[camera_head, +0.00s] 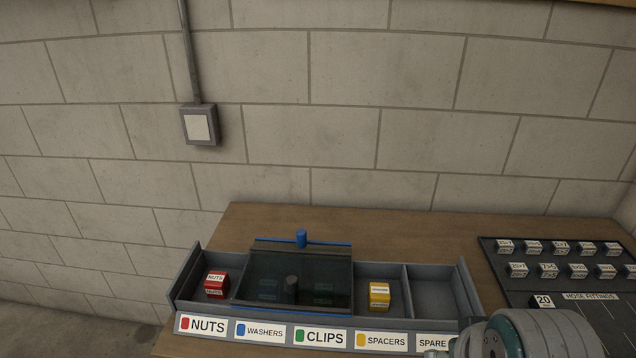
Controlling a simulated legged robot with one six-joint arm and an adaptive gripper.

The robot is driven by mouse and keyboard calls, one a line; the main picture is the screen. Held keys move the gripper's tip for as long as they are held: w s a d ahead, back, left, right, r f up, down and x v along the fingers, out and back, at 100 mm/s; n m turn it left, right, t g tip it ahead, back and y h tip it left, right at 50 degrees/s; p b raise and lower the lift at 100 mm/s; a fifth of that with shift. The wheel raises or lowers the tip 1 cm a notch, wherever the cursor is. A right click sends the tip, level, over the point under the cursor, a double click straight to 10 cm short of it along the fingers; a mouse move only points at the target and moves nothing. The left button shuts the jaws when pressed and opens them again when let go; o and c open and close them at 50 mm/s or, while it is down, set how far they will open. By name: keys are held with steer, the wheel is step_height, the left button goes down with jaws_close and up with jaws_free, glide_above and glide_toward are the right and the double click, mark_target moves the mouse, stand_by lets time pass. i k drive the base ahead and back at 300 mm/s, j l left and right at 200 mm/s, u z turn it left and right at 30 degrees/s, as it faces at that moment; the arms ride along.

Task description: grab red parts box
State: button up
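The red parts box (216,284) is a small red block with white labels reading NUTS. It sits in the leftmost compartment of the grey tray (435,271), behind the NUTS label. My arm shows at the bottom right, far to the right of the red box. The fingers of my gripper cannot be made out in this view, and nothing of mine touches the box.
A dark see-through cover (297,277) with a blue handle (301,238) lies over the washers and clips compartments, right beside the red box. A yellow box (379,294) sits in the spacers compartment. A black hose-fittings board (570,292) with several grey blocks lies at right.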

mark_target(217, 284)
steer(key=j+u, duration=0.45)
steer(key=u, duration=0.2)
steer(key=j+u, duration=0.35)
steer(key=i+j+u, duration=0.15)
steer(key=i+j, duration=0.2)
steer(key=j, duration=0.1)
